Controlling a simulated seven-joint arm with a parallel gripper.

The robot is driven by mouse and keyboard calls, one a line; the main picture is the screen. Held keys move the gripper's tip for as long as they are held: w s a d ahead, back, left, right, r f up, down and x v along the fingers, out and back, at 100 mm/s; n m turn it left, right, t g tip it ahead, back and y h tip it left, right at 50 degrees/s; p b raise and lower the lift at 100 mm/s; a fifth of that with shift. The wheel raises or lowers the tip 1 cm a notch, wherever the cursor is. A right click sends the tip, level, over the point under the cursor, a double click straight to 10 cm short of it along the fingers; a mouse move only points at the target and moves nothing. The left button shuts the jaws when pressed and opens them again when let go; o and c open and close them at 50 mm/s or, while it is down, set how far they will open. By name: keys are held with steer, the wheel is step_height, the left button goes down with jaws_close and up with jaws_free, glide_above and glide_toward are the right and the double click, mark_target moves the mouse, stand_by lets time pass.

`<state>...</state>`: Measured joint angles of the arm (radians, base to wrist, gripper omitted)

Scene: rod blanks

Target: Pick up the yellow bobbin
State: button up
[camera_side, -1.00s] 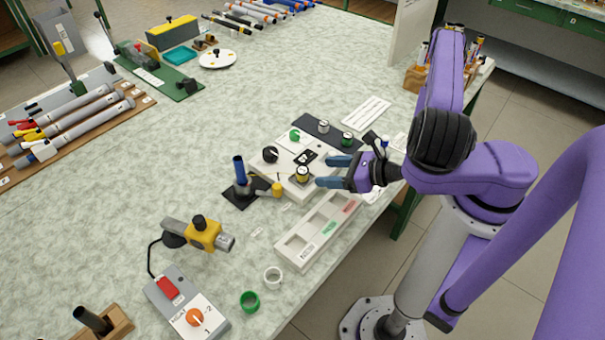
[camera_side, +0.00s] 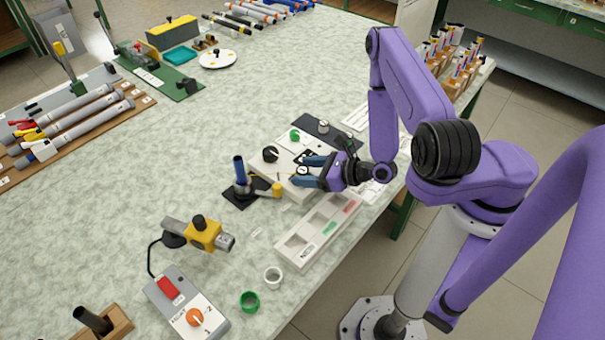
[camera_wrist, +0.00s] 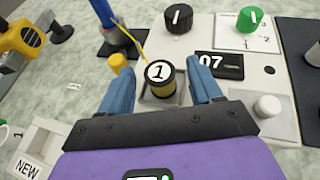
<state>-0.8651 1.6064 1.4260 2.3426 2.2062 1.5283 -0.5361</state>
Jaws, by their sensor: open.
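The yellow bobbin (camera_wrist: 162,90) stands upright in a recess of the white machine panel. It has a black rim and a white top marked "1", and a thin yellow thread runs from it up to the left. My gripper (camera_wrist: 165,88) is open, with one blue finger on each side of the bobbin; I cannot tell whether they touch it. In the side view, my gripper (camera_side: 302,172) is at the panel's front edge, and the bobbin (camera_side: 302,170) is partly hidden between the fingers.
A blue post (camera_side: 239,170) on a dark base and a small yellow knob (camera_side: 277,190) stand just left. A black knob (camera_side: 270,154) and a green knob (camera_side: 294,135) rise from the panel. A white compartment tray (camera_side: 290,250) lies in front.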

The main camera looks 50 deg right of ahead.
steer(key=c, duration=1.1)
steer(key=shift+r, duration=0.1)
